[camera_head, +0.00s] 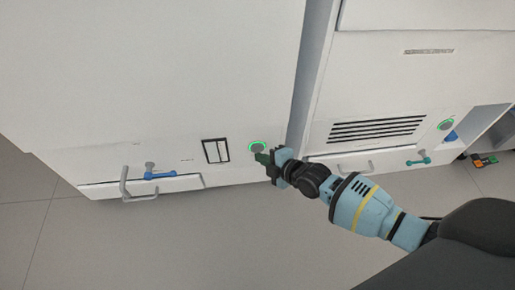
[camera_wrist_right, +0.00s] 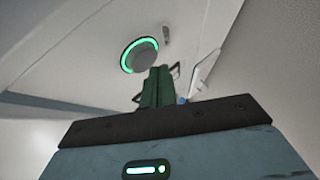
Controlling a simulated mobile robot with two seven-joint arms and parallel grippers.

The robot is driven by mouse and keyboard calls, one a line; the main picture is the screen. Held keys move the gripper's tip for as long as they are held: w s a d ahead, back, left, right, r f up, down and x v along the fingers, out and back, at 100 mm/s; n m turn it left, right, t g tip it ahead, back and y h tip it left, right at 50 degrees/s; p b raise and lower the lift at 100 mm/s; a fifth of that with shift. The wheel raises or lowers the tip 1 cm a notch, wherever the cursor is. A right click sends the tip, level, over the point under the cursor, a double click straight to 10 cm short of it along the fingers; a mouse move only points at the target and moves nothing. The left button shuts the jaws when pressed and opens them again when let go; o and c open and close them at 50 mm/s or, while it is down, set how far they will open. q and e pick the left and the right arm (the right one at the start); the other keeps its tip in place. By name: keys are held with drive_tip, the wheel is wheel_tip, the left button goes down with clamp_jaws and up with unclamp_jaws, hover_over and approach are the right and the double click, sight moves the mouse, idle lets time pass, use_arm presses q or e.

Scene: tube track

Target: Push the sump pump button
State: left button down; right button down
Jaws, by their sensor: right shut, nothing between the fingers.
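A round grey button with a lit green ring (camera_head: 257,147) sits on the white cabinet front, just right of a small framed panel. It also shows in the right wrist view (camera_wrist_right: 139,55), upper middle. My right gripper (camera_head: 262,157) is shut and empty, with its green fingertips just below the button in the head view. In the wrist view the closed fingers (camera_wrist_right: 158,86) point up beside the button's lower right edge; whether they touch it I cannot tell. My left gripper is not in view.
A second green-ringed button (camera_head: 445,125) is on the right cabinet. A blue-handled valve (camera_head: 160,175) and a grey handle (camera_head: 125,185) stick out at lower left. A teal valve handle (camera_head: 418,161) is at right. The floor in front is clear.

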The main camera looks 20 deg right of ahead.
drive_tip(key=shift+s+a+r, duration=0.1)
drive_tip(key=shift+s, duration=0.2)
drive_tip(key=shift+s+a+p, duration=0.3)
drive_tip(key=shift+s+p, duration=0.45)
drive_tip(key=shift+s, duration=0.2)
drive_tip(key=shift+s+a+p, duration=0.25)
drive_tip(key=shift+s+p, duration=0.55)
drive_tip(key=shift+s, duration=0.15)
drive_tip(key=shift+s+a+p, duration=0.3)
drive_tip(key=shift+s+p, duration=0.45)
drive_tip(key=shift+s, duration=0.2)
